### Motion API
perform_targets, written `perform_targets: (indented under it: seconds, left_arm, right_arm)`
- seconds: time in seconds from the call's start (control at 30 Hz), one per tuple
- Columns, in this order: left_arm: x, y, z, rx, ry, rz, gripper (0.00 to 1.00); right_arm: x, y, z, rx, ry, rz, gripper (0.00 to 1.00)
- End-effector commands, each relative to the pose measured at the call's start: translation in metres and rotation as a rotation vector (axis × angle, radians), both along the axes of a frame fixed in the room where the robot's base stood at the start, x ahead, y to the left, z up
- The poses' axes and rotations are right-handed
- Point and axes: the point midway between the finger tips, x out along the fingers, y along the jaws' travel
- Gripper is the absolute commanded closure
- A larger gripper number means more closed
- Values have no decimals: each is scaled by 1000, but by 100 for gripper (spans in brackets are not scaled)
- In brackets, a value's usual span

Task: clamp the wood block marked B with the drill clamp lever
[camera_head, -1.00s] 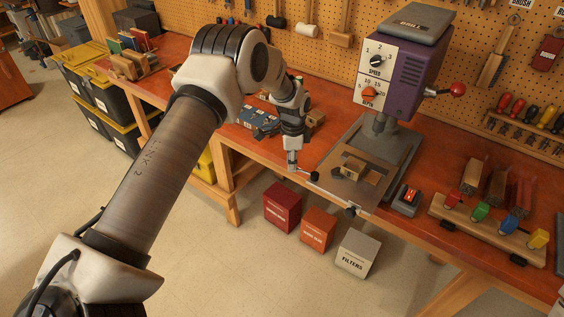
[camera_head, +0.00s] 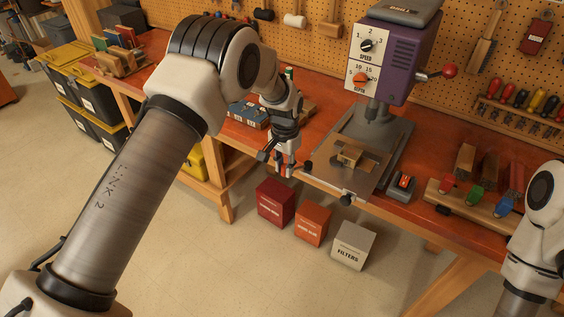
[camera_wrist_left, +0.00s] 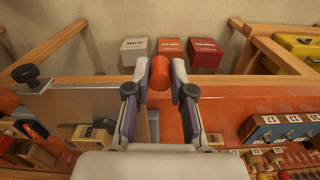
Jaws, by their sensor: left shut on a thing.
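My left gripper (camera_head: 284,170) is at the bench's front edge, left of the drill table (camera_head: 328,178). In the left wrist view its fingers (camera_wrist_left: 160,82) are shut on a red-orange knob (camera_wrist_left: 160,70), which appears to be the clamp lever's end; the rest of the lever is mostly hidden. A wood block (camera_head: 350,156) sits on the drill table below the purple drill press (camera_head: 400,60). It also shows in the left wrist view (camera_wrist_left: 88,135), with a label too small to read surely. My right gripper is outside the views.
A black knob (camera_head: 347,199) sits at the drill table's front edge. A red-switch box (camera_head: 402,186) stands to its right. A blue-fronted labelled unit (camera_head: 248,114) stands left of the press. Red (camera_head: 276,202), orange (camera_head: 313,226) and grey (camera_head: 353,245) boxes stand below.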

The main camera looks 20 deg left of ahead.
Motion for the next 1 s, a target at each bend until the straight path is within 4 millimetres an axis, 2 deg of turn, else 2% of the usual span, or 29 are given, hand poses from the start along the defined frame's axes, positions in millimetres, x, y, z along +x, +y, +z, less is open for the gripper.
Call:
perform_targets:
  seconds: [0.3, 0.77, 0.8, 0.87, 1.0]
  left_arm:
    - [-7, -6, -3, 1, 4, 115, 100]
    - [-9, -7, -4, -1, 6, 132, 100]
    - [-9, -7, -4, -1, 6, 132, 70]
    - [-9, -7, -4, -1, 6, 132, 53]
    - [-8, -7, -2, 0, 4, 130, 53]
  right_arm:
    - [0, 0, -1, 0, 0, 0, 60]
    - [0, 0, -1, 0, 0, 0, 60]
    - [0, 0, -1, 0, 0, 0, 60]
    - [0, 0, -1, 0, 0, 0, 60]
    - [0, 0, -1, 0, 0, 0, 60]
